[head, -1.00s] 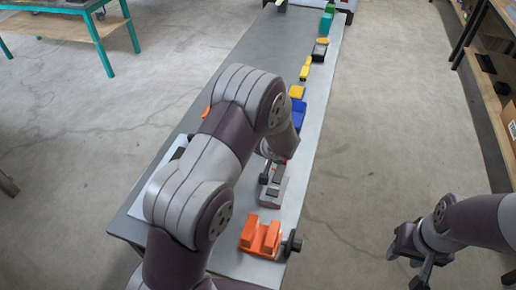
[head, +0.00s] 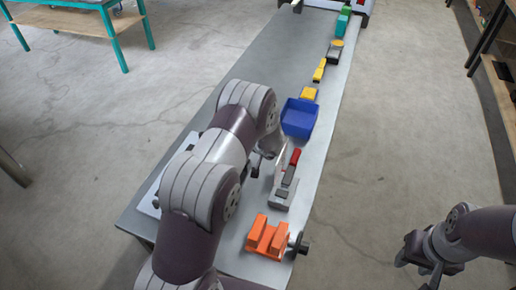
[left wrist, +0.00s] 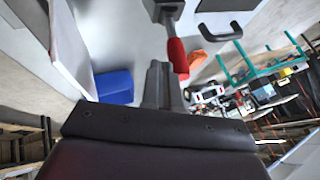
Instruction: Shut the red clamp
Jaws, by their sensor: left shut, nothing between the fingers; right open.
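The red clamp's red handle (head: 292,160) shows in the head view, above its grey base (head: 283,196) on the bench. The handle also shows in the left wrist view (left wrist: 178,55), just past the fingertips; I cannot tell whether they touch it. My left gripper (head: 279,154) is shut and empty, just left of the handle, and partly hidden by my arm. Its fingers (left wrist: 156,84) point toward the clamp in the left wrist view. My right gripper (head: 418,268) is open and empty, over the floor right of the bench.
An orange vise (head: 266,238) with a black knob stands nearer than the clamp. A blue bin (head: 299,118) stands beyond it, with several yellow, dark and green items farther along the bench's (head: 247,82) right edge. A teal-framed table (head: 68,22) is far left.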

